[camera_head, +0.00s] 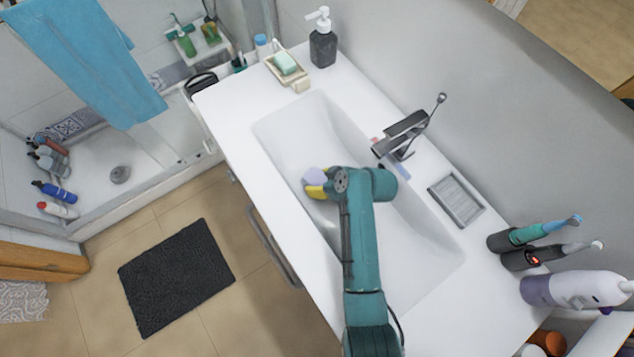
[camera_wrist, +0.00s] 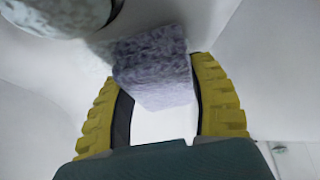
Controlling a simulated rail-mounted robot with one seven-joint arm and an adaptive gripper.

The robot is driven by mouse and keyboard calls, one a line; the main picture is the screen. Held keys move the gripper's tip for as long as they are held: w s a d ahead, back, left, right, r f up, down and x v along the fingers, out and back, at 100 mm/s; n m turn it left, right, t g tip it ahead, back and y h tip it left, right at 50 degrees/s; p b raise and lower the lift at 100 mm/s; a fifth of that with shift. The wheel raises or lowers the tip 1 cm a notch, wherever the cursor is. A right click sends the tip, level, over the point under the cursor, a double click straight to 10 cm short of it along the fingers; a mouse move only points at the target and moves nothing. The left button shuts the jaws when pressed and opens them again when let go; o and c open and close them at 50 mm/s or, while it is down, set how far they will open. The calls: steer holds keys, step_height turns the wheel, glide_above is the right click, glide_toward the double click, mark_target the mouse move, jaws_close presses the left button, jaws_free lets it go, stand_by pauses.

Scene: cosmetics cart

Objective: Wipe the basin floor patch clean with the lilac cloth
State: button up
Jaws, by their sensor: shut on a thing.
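The lilac cloth (camera_head: 314,179) is a small thick block of fabric over the left part of the white basin (camera_head: 425,278). My gripper (camera_head: 318,191) has yellow fingers and reaches down into the basin. In the wrist view the cloth (camera_wrist: 153,62) sits between the two yellow fingers, which are shut on it. Pale basin surface (camera_wrist: 35,95) lies around it. I cannot tell whether the cloth touches the basin floor. No patch on the floor can be made out; my arm hides part of the basin.
The faucet (camera_head: 402,134) stands at the basin's wall side, close to my wrist. A soap dish (camera_head: 288,68) and dark dispenser (camera_head: 322,46) stand at the far end. A grey tray (camera_head: 456,200) and electric toothbrushes (camera_head: 520,236) are on the right. A grey rounded thing (camera_wrist: 65,14) shows in the wrist view.

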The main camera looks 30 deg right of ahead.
steer(key=shift+w+d+f+b, duration=0.15)
steer(key=shift+d+b, duration=0.45)
steer(key=shift+d, duration=0.5)
steer(key=shift+w+d+f+b, duration=0.1)
steer(key=shift+d+b, duration=0.5)
steer(key=shift+d, duration=0.45)
steer(key=shift+s+d, duration=0.1)
steer(key=shift+d, duration=0.15)
steer(key=shift+s+d+f+b, duration=0.1)
steer(key=shift+s+b, duration=0.1)
steer(key=shift+b, duration=0.3)
